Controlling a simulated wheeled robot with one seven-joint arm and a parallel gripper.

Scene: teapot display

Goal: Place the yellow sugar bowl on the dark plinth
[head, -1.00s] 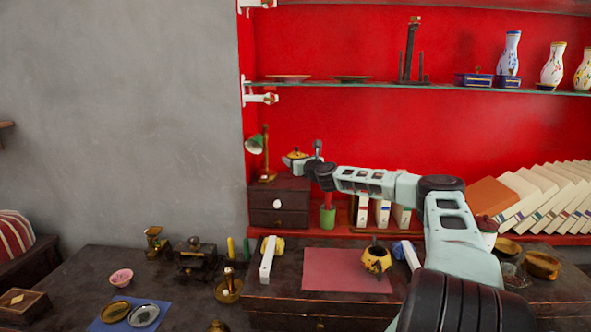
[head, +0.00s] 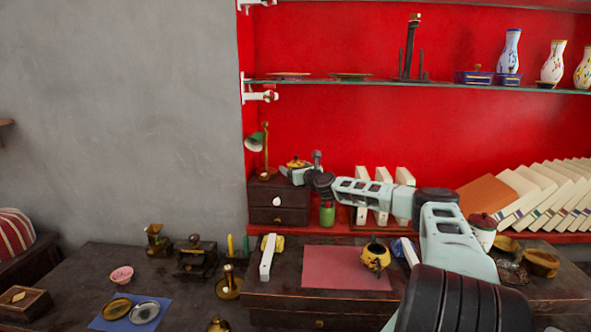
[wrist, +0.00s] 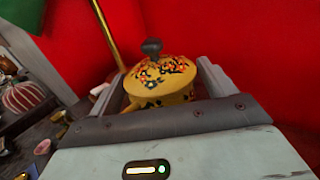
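A yellow lidded bowl (head: 297,164) with a floral pattern is at the end of my arm, over the top of the dark two-drawer cabinet (head: 279,205). In the wrist view the bowl (wrist: 162,85) stands upright with its dark knob up. My gripper (head: 291,172) has a finger on each side of it, close against its sides; the fingers also show in the wrist view (wrist: 158,88). I cannot tell whether its base touches the cabinet top. No other dark plinth is clear. A second yellow pot with dark markings (head: 376,258) stands on the pink mat (head: 335,268).
A green-shaded brass lamp (head: 258,145) stands on the cabinet, left of the bowl. A red back wall is close behind. A glass shelf (head: 430,85) with vases is above. A green cup (head: 327,215) and upright white books (head: 382,195) are to the right.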

